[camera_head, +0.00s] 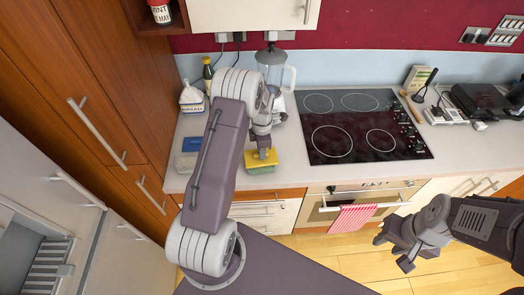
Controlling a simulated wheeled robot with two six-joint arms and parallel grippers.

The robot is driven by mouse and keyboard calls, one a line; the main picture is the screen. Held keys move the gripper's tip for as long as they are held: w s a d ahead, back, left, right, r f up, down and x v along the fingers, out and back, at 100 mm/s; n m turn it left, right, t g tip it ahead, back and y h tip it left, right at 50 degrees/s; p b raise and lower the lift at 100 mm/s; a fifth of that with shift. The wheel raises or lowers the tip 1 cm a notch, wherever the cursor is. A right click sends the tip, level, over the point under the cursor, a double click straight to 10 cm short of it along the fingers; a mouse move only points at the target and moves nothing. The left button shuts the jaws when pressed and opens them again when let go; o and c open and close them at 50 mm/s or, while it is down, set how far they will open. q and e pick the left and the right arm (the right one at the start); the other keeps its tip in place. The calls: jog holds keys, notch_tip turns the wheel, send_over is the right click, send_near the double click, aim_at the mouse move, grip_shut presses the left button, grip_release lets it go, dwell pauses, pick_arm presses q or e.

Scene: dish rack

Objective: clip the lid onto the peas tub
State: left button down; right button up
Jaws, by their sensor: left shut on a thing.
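A yellow lid (257,157) is at the front edge of the worktop, left of the hob. Below it a green strip shows, which looks like the peas tub (261,171). The lid appears to lie over the tub; I cannot tell whether it is clipped down. My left gripper (263,153) points down at the lid and is shut on it; the fingertips are small and partly hidden. My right gripper (390,252) is open and empty, in front of the oven, away from the worktop.
A black hob (355,125) lies to the right of the tub. A blender (272,75), a dark bottle (208,75) and a white bag (191,98) stand behind. A grey flat item (186,163) lies to the left. A red-striped towel (355,218) hangs on the oven.

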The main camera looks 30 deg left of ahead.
pick_arm(q)
jog(key=shift+f+b, duration=0.3)
jog(key=shift+f, duration=0.2)
jog(key=c, duration=1.3)
grip_release()
jog(key=shift+c, duration=0.2)
jog(key=shift+o, duration=0.3)
jog(key=o, duration=0.4)
jog(key=shift+r, duration=0.15)
notch_tip(320, 180, up, 7)
jog(key=p, duration=0.5)
jog(key=shift+p, duration=0.35)
